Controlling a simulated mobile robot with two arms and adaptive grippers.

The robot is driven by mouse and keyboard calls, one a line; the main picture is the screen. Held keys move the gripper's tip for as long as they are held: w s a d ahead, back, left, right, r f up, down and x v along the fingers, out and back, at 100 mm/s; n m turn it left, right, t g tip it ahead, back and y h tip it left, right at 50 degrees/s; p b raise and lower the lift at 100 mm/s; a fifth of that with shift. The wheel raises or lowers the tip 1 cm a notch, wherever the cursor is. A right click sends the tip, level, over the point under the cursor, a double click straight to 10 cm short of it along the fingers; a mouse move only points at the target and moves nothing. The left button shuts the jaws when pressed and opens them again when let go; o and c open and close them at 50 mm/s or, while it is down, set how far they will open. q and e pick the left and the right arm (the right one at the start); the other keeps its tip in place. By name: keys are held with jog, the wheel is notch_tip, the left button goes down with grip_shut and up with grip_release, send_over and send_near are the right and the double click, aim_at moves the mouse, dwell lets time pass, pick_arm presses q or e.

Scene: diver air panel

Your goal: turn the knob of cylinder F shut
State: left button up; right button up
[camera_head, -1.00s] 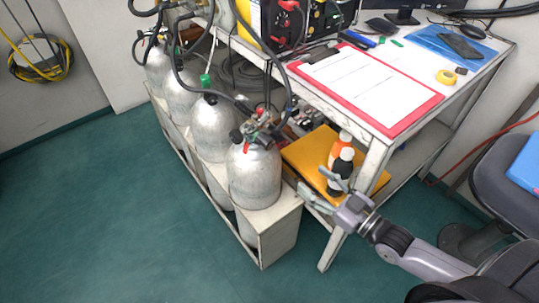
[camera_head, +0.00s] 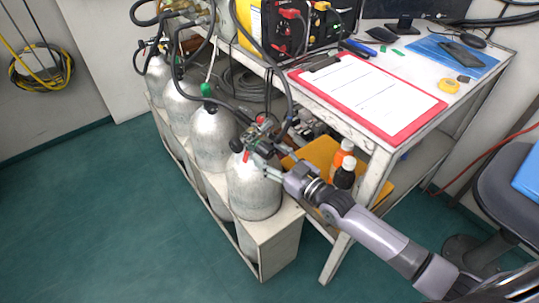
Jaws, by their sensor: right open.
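Several silver cylinders stand in a row in a pale rack. I can read no letters, so I cannot tell which is cylinder F. The nearest cylinder (camera_head: 254,193) has a valve with a black knob (camera_head: 236,145) on its left side, a red part and a hose. The second cylinder (camera_head: 212,140) has a green knob (camera_head: 207,90) on top. My right gripper (camera_head: 269,163) is open at the upper right side of the nearest cylinder, close to its valve. Whether it touches the valve I cannot tell. My left gripper is out of view.
The table (camera_head: 397,146) at right holds a red clipboard (camera_head: 366,95), a yellow-black device and small items. Hoses (camera_head: 176,62) loop above the cylinders. The green floor at left is clear.

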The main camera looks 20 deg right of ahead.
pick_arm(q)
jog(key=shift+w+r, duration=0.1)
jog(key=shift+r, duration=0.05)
pick_arm(e)
jog(key=shift+w+a, duration=0.2)
jog(key=shift+w, duration=0.2)
jog(key=c, duration=1.1)
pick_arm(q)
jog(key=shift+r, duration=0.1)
pick_arm(e)
jog(key=shift+c, duration=0.3)
jog(key=m+p, duration=0.1)
jog(key=m, duration=0.1)
jog(key=shift+r+m, duration=0.1)
jog(key=shift+m, duration=0.2)
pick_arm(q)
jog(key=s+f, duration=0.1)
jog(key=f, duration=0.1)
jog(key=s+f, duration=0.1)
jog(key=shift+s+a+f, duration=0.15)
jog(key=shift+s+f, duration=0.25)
pick_arm(e)
jog(key=shift+m, duration=0.3)
jog(key=o, duration=1.2)
jog(key=shift+c, duration=0.2)
